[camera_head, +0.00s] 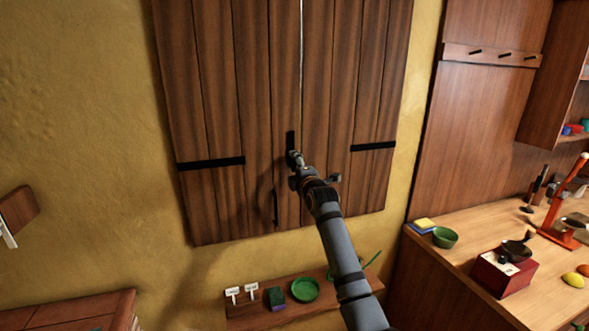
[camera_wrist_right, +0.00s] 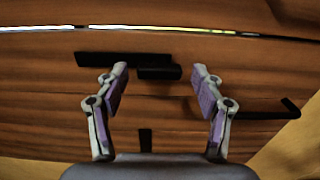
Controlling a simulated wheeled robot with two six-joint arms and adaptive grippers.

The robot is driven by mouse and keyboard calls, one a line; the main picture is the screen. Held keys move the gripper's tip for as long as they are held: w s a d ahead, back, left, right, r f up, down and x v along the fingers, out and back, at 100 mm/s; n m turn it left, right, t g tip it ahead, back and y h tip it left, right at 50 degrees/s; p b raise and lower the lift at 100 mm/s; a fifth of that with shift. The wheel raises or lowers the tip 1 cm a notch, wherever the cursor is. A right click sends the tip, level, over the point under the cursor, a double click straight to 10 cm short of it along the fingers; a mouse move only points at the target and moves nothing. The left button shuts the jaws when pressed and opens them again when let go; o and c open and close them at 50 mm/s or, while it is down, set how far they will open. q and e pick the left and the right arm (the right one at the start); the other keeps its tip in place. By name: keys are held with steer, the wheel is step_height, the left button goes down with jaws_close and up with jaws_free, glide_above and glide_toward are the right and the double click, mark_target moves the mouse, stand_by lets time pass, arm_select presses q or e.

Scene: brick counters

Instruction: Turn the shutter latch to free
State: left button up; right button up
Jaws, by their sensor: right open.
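The wooden shutter (camera_head: 215,90) has two plank leaves, shut, with a thin bright gap between them. A black latch (camera_head: 290,138) sits on the left leaf beside the gap. In the right wrist view the latch (camera_wrist_right: 110,58) is a dark strip lying along the gap, with a short dark block on it; it does not visibly cross the gap. My right gripper (camera_head: 293,160) is at the latch's lower end and partly hides it. In the wrist view the gripper (camera_wrist_right: 160,72) is open, its fingertips apart on either side of the block. Contact cannot be told. My left gripper is not in view.
A black pull handle (camera_head: 275,207) is on the left leaf below the latch. Below the shutter, a small shelf (camera_head: 262,322) holds a green bowl (camera_head: 305,290) and small signs. A cluttered wooden counter (camera_head: 455,265) stands at right.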

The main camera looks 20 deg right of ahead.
steer(key=shift+s, duration=0.1)
steer(key=s, duration=1.1)
steer(key=shift+s+d, duration=0.2)
steer(key=shift+s, duration=0.2)
steer(key=s+d+f+m+g, duration=0.1)
steer(key=s+f+m+g, duration=0.15)
steer(key=f, duration=1.55)
steer(key=s+d+f+m+g, duration=0.1)
steer(key=f+m+g, duration=0.3)
steer(key=f, duration=1.5)
steer(key=s+d+f+m+g+h, duration=0.1)
steer(key=s+f, duration=0.2)
steer(key=f, duration=0.3)
steer(key=s+f+m+g, duration=0.1)
steer(key=s+f+m, duration=0.1)
steer(key=s+f, duration=0.3)
steer(key=s+d+f+m+g, duration=0.2)
steer(key=s+f+m+g, duration=0.25)
steer(key=s+f, duration=1.7)
steer(key=s+f+m+g, duration=0.2)
steer(key=s+f, duration=0.2)
steer(key=s, duration=0.9)
steer(key=s+f+m+g, duration=0.1)
steer(key=s+f, duration=0.3)
steer(key=s, duration=0.9)
steer(key=shift+d+f+m+g, duration=0.2)
steer(key=shift+d+m+g, duration=0.2)
steer(key=shift+m, duration=0.3)
